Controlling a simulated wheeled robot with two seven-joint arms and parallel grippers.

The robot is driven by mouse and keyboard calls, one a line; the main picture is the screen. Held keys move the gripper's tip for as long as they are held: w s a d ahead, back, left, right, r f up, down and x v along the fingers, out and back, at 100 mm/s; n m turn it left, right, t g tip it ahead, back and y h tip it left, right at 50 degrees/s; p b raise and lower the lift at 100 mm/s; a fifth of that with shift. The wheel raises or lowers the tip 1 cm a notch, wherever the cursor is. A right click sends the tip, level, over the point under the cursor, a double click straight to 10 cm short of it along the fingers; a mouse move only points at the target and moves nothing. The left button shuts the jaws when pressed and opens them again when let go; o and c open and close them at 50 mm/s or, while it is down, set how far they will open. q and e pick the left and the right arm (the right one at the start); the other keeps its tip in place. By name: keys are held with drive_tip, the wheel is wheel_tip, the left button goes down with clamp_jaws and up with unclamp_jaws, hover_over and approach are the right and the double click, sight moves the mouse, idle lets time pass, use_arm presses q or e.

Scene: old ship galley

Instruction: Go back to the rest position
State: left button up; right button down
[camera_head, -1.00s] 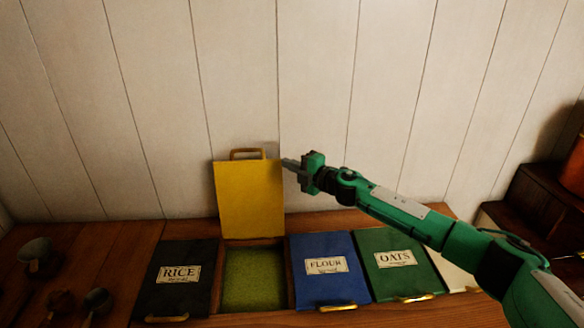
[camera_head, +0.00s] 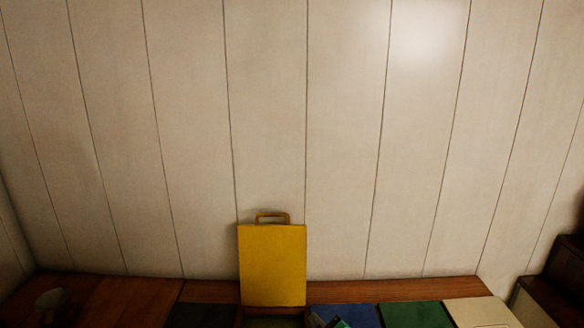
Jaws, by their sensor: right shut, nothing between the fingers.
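A yellow lid (camera_head: 272,266) with a handle on top stands upright, open against the wall behind the counter. The bin below it shows only as a dark strip at the bottom edge. A small part of my right gripper (camera_head: 318,319) shows at the bottom edge, just right of the yellow lid and in front of the blue lid (camera_head: 350,313). It is shut and empty, apart from the yellow lid. The rest of my right arm is out of the picture. My left gripper is not in view.
A black lid (camera_head: 200,315), a green lid (camera_head: 415,314) and a cream lid (camera_head: 482,312) lie flat along the wooden counter (camera_head: 130,296). A scoop (camera_head: 52,299) lies at far left. Dark wooden shelving (camera_head: 556,290) stands at right. The plank wall is clear.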

drive_tip(key=s+d+f+m+g+h, duration=0.1)
drive_tip(key=s+d+f+m+g, duration=0.4)
drive_tip(key=s, duration=0.7)
drive_tip(key=s+d+f+m+g+h, duration=0.15)
drive_tip(key=s+d, duration=0.45)
drive_tip(key=s, duration=0.6)
drive_tip(key=s+d+f+m+g+h, duration=0.2)
drive_tip(key=s+d+f+m+g, duration=0.3)
drive_tip(key=s, duration=0.7)
wheel_tip(320, 180, down, 32)
drive_tip(key=n+b, duration=0.2)
drive_tip(key=n, duration=0.1)
drive_tip(key=s+d+f+g, duration=0.1)
drive_tip(key=s+d+f, duration=0.1)
drive_tip(key=s+f, duration=0.8)
drive_tip(key=s+d+f+g+b, duration=0.1)
drive_tip(key=s+d+f, duration=0.1)
drive_tip(key=s+f, duration=0.8)
drive_tip(key=shift+d+f, duration=0.2)
drive_tip(key=shift+f, duration=0.35)
